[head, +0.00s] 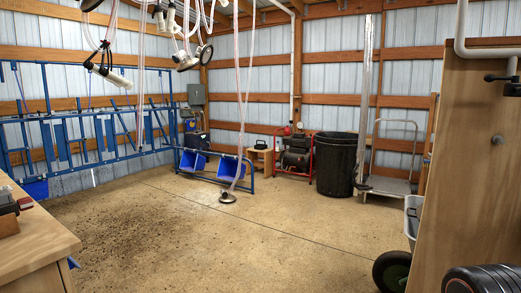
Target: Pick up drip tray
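I cannot make out anything in the head view that is clearly a drip tray. On the wooden bench (35,252) at the lower left there is a small dark and reddish-brown item (8,215), cut off by the left edge; I cannot tell what it is.
Hoses with milking claws (112,74) hang from above. One hose hangs down to a round metal piece (228,197) on the floor. Blue bins (231,168), a black barrel (335,163) and a cart (393,186) stand at the back. A wooden panel (470,170) blocks the right.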

